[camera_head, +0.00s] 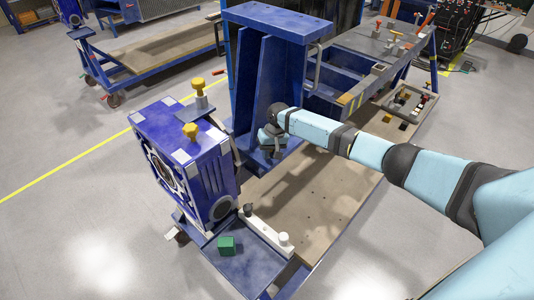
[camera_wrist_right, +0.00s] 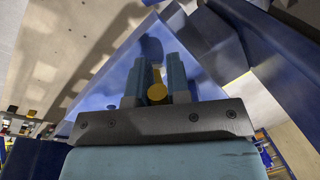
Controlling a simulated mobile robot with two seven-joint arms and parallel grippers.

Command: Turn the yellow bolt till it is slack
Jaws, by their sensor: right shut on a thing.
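My right gripper (camera_head: 271,143) is low beside the blue upright stand (camera_head: 265,85) in the head view. In the right wrist view its two fingers (camera_wrist_right: 154,82) close around a yellow bolt (camera_wrist_right: 157,91), whose round yellow end shows between them. The gripper hides this bolt in the head view. Two other yellow-headed pieces show there: one knob (camera_head: 198,84) on a grey post, and one (camera_head: 190,131) on top of the blue box-shaped jig (camera_head: 185,160). My left gripper is not in view.
A wooden-topped platform (camera_head: 310,200) runs under the stand. A green block (camera_head: 227,244) and a white bar (camera_head: 262,233) lie at its front. A workbench (camera_head: 375,45) with tools stands behind. Grey floor is open at left.

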